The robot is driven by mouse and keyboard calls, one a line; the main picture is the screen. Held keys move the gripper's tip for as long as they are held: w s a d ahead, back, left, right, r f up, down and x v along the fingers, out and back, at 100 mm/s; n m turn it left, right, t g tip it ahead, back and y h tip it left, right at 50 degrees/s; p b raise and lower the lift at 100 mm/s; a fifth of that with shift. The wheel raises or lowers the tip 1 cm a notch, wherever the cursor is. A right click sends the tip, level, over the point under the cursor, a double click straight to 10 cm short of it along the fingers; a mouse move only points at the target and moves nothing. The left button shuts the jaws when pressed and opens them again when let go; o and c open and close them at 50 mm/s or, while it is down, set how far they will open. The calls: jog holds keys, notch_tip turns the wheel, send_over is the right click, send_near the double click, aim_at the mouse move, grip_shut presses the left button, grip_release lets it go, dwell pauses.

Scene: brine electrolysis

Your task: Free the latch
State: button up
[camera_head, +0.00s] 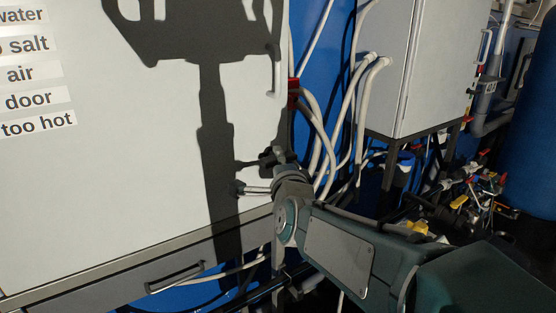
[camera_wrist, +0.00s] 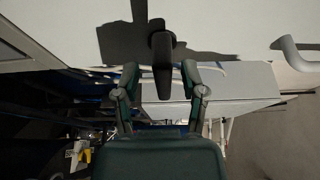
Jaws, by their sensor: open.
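The latch (camera_wrist: 162,62) is a dark, elongated handle on the pale cabinet door (camera_head: 130,150). In the wrist view it sticks out toward the camera. My gripper (camera_wrist: 160,78) is open, with one finger on each side of the latch. Gaps show between the latch and both fingers, so they look apart from it. In the head view my gripper (camera_head: 265,172) is at the lower right of the door, near its edge. There I cannot clearly tell the latch from the fingers.
A pale loop handle (camera_head: 275,70) is higher on the door. A drawer with a dark handle (camera_head: 175,278) is below. White hoses (camera_head: 325,140) and a grey cabinet (camera_head: 400,70) stand to the right. Shadows darken part of the door.

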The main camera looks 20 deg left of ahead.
jog(key=shift+w+r, duration=0.1)
jog(key=shift+w, duration=0.55)
jog(key=shift+a, duration=0.15)
grip_shut()
